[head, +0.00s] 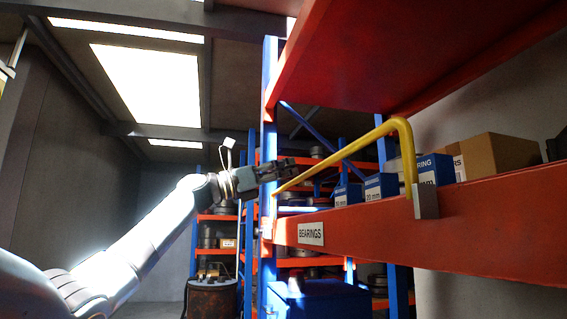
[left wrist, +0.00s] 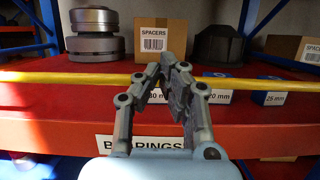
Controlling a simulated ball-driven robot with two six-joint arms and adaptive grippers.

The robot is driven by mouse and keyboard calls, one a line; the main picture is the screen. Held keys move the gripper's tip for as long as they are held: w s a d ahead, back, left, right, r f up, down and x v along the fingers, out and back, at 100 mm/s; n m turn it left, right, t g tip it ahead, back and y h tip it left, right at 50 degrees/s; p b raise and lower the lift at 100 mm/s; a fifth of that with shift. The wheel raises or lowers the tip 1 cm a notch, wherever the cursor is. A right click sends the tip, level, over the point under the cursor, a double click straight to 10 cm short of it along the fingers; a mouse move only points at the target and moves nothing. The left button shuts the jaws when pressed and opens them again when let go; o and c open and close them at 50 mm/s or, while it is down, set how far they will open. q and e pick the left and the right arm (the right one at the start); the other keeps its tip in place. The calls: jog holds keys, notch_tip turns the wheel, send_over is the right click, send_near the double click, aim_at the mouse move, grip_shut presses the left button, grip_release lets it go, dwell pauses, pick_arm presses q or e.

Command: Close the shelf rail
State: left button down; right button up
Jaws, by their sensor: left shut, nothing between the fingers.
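The yellow shelf rail (head: 350,149) is a bent bar at the front of the red shelf (head: 470,226). Its right end bends down into a grey bracket (head: 425,201) on the shelf beam, and its far end slopes down toward the blue upright. My left gripper (head: 288,165) is near that upright, close to the rail's far end. In the left wrist view the rail (left wrist: 60,78) runs straight across, and my shut, empty left gripper (left wrist: 166,62) overlaps it. I cannot tell whether the fingers touch it. My right gripper is out of view.
Blue bearing boxes (head: 381,187) and cardboard boxes (head: 492,156) stand on the shelf behind the rail. A "SPACERS" box (left wrist: 153,40) and grey metal discs (left wrist: 95,35) show in the left wrist view. A blue upright (head: 269,100) stands beside my gripper; a red upper shelf (head: 400,60) hangs above.

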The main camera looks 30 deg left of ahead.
pick_arm(q)
jog(key=shift+w+d+y+p, duration=0.2)
jog(key=shift+w+y+p, duration=0.1)
jog(key=shift+y+p, duration=0.15)
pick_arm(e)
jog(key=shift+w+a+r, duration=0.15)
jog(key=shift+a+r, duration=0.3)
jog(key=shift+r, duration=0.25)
pick_arm(q)
jog(key=shift+r, duration=0.1)
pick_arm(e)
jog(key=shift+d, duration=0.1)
